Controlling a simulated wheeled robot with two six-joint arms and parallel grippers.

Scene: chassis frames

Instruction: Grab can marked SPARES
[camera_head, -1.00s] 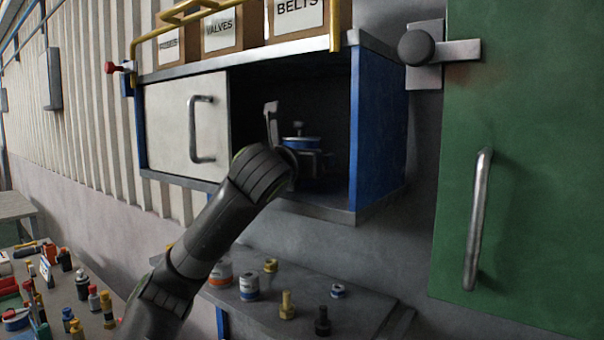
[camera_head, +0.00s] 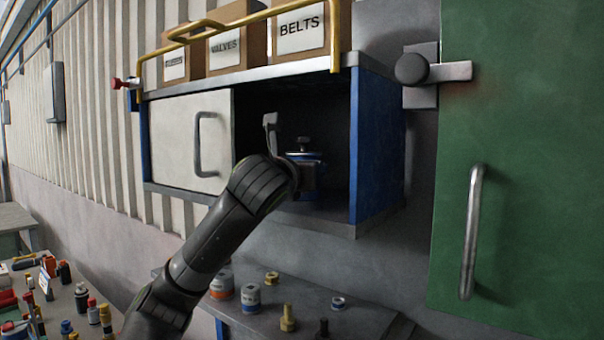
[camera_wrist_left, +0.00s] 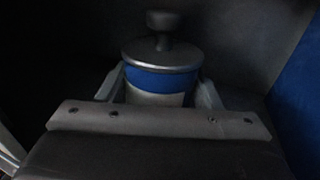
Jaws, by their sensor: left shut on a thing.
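A can (camera_head: 304,157) with a grey lid and a knob on top stands upright inside the open right part of the wall cabinet. In the left wrist view the can (camera_wrist_left: 160,80) shows a blue band above a pale label. No writing on it can be read. My left gripper (camera_wrist_left: 158,92) has one finger on each side of the can and is shut on it. In the head view my arm reaches in from the lower left, and the wrist hides part of the can. Whether the can touches the cabinet floor cannot be told. My right gripper is not in view.
The cabinet has a blue right wall (camera_head: 378,150) and a white door panel (camera_head: 175,140) at left. Boxes, including one marked BELTS (camera_head: 300,30), stand on top behind a yellow rail (camera_head: 336,40). Below, a grey shelf (camera_head: 370,318) holds small cans and bolts. A green door (camera_head: 530,150) is at right.

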